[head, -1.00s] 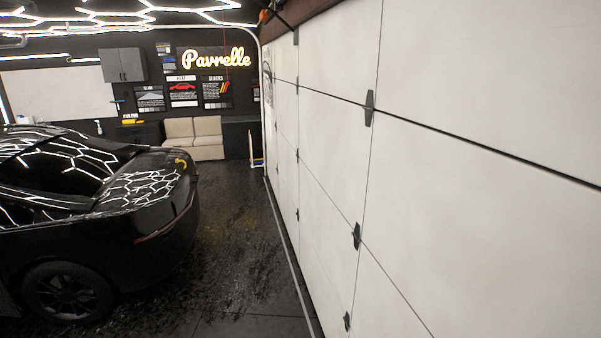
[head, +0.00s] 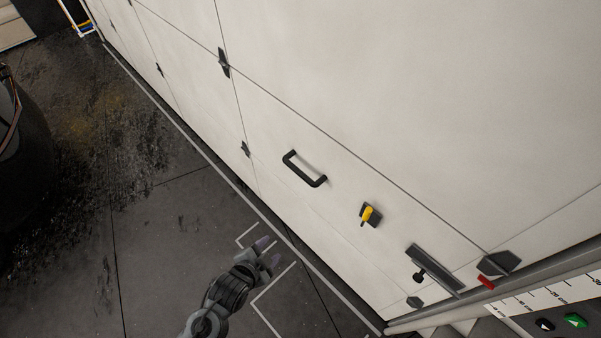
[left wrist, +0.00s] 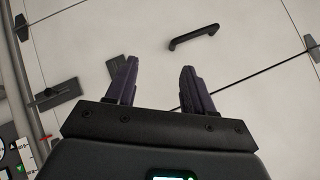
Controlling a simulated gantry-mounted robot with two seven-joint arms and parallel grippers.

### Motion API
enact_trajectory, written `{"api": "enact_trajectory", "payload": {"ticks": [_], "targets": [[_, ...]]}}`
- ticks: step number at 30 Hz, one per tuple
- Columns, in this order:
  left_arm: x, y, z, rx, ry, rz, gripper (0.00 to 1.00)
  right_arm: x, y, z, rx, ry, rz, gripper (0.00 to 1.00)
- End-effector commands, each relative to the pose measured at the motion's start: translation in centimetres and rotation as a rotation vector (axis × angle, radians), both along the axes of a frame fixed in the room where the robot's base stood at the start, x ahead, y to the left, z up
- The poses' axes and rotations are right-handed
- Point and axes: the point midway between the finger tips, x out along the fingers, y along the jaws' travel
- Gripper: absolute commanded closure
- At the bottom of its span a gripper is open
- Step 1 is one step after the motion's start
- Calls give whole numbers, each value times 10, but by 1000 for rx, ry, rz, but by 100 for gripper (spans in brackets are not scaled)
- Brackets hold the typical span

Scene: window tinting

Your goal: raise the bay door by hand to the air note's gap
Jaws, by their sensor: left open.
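The white panelled bay door (head: 400,110) fills the right of the head view, its bottom edge close to the floor line. A black bar handle (head: 304,170) sits on its lower panel; it also shows in the left wrist view (left wrist: 195,37), beyond the fingers. Right of it in the head view is a yellow-handled latch (head: 368,214). My left gripper (head: 269,252) is open and empty, low in front of the door and apart from the handle. It also shows in the left wrist view (left wrist: 157,82). My right gripper is not in view, and I see no air note.
A white scale with markings (head: 545,297) and a red pointer (head: 486,282) stands by the door's right edge, near a green button (head: 575,320). A black bolt plate (head: 434,271) is on the door. The floor between is clear.

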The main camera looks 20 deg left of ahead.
Motion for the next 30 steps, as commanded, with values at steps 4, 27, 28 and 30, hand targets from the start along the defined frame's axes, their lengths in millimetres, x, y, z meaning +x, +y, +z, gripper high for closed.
{"api": "enact_trajectory", "payload": {"ticks": [4,27,28,30], "targets": [[55,2,-78,171,-199,-93,47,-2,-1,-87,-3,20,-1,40],[257,53,-206,730,-745,-200,47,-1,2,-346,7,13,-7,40],[261,54,-202,736,-761,-198,47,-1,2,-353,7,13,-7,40],[270,55,-195,748,-789,-194,47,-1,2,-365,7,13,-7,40]]}}
